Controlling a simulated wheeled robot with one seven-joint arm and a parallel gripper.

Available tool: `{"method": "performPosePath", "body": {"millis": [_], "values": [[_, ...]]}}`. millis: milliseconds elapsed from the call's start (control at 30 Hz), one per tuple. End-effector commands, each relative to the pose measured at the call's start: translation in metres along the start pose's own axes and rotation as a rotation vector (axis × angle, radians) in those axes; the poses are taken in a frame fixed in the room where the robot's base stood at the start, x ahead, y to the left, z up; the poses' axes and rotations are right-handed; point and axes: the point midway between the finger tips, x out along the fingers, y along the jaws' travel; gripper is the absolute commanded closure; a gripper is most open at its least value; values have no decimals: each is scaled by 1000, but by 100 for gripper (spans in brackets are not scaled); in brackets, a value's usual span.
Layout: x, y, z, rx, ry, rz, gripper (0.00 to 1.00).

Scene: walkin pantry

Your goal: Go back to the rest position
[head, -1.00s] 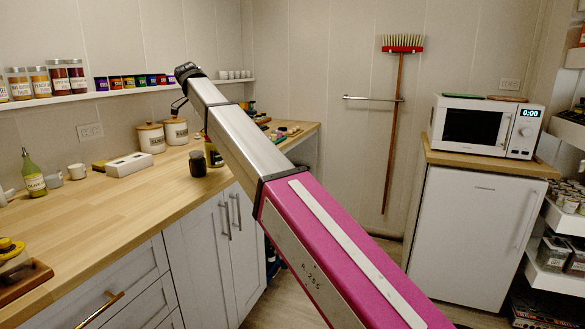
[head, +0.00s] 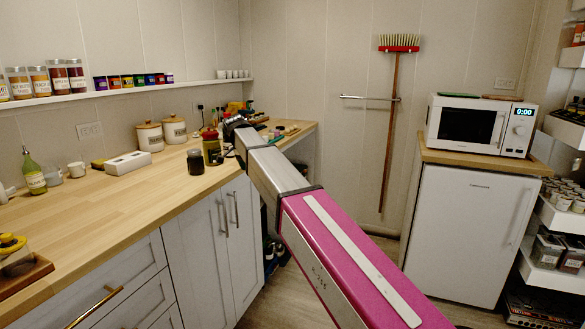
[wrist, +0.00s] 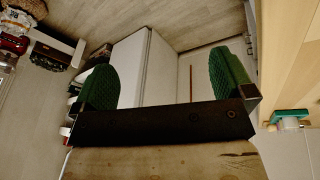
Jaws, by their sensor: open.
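My gripper (wrist: 163,88) shows in the wrist view with its two green ridged finger pads wide apart and nothing between them. In the head view my grey and magenta arm reaches from the lower right toward the counter. The fingers cannot be made out in the head view. I cannot tell whether the arm's end touches anything there.
A white microwave (head: 480,125) stands on a wood-topped white fridge (head: 467,230) at the right. A broom (head: 391,130) hangs on the back wall. Spice jars line a wall shelf (head: 130,91). Shelves with goods (head: 558,222) stand at the far right. Floor shows between counter and fridge.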

Motion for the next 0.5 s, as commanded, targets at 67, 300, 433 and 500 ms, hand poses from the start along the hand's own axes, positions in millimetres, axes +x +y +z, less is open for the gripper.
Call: {"method": "performPosePath", "body": {"millis": [67,300,433,500], "values": [[54,30,-7,-69,-25,3,0],[182,104,-23,-290,-94,-27,0],[242,150,-25,-401,-129,-53,0],[272,176,-23,-458,-147,-71,0]]}}
